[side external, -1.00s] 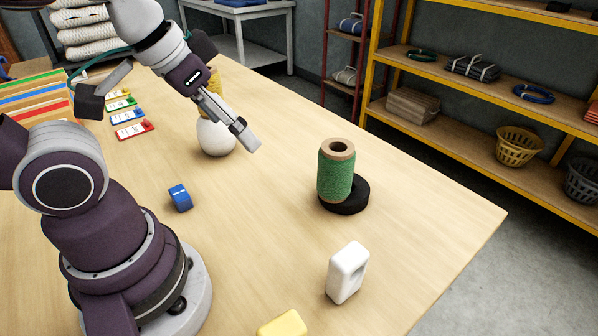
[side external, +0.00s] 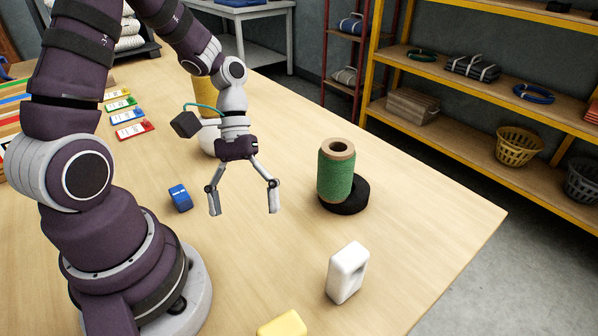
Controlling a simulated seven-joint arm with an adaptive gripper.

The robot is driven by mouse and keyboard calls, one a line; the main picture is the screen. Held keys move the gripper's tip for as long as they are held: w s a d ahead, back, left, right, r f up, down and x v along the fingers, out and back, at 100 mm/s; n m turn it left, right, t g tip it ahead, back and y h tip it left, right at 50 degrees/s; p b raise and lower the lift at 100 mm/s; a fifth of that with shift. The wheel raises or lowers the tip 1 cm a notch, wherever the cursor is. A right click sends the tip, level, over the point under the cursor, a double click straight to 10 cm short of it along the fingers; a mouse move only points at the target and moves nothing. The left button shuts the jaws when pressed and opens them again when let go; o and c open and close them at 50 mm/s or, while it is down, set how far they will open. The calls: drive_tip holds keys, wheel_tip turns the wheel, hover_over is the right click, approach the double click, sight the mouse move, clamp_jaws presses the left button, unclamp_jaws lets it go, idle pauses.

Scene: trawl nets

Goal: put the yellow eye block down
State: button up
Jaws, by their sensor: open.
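A yellow block (side external: 283,325) lies on the table at the bottom edge of the side view, partly cut off by the frame. No eye or hole shows on the part in view. My gripper (side external: 243,212) is open and empty above the middle of the table, fingers pointing down. It is well behind and left of the yellow block, apart from it. A small blue block (side external: 180,198) lies left of my gripper.
A white rounded object (side external: 208,138) and a yellow one (side external: 204,97) are partly hidden behind my arm. Coloured cards (side external: 127,116) lie far left. The right front table is clear.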

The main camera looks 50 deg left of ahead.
drive_tip(key=f+n+h, duration=0.1)
drive_tip(key=s+d+f+n+h, duration=0.1)
drive_tip(key=h, duration=0.1)
drive_tip(key=s+d+f+n+h, duration=0.1)
drive_tip(key=h, duration=0.1)
drive_tip(key=shift+f+n+g, duration=0.35)
drive_tip(key=shift+n+g, duration=0.05)
drive_tip(key=d+n+h, duration=0.1)
drive_tip(key=h, duration=0.1)
drive_tip(key=d+f+n+t+h, duration=0.1)
drive_tip(key=n, duration=0.1)
drive_tip(key=s+d+n+h, duration=0.1)
drive_tip(key=h, duration=0.1)
drive_tip(key=shift+d+f+t+h, duration=0.2)
drive_tip(key=shift+t+h, duration=0.1)
drive_tip(key=shift+t, duration=0.1)
drive_tip(key=shift+s+d+n+t+h, duration=0.15)
drive_tip(key=shift+d+n+t+h, duration=0.2)
drive_tip(key=shift+n+h, duration=0.2)
drive_tip(key=d, duration=0.3)
drive_tip(key=s+d, duration=0.1)
drive_tip(key=d, duration=0.6)
drive_tip(key=shift+s+r, duration=0.25)
drive_tip(key=shift+s, duration=0.15)
drive_tip(key=c, duration=1.3)
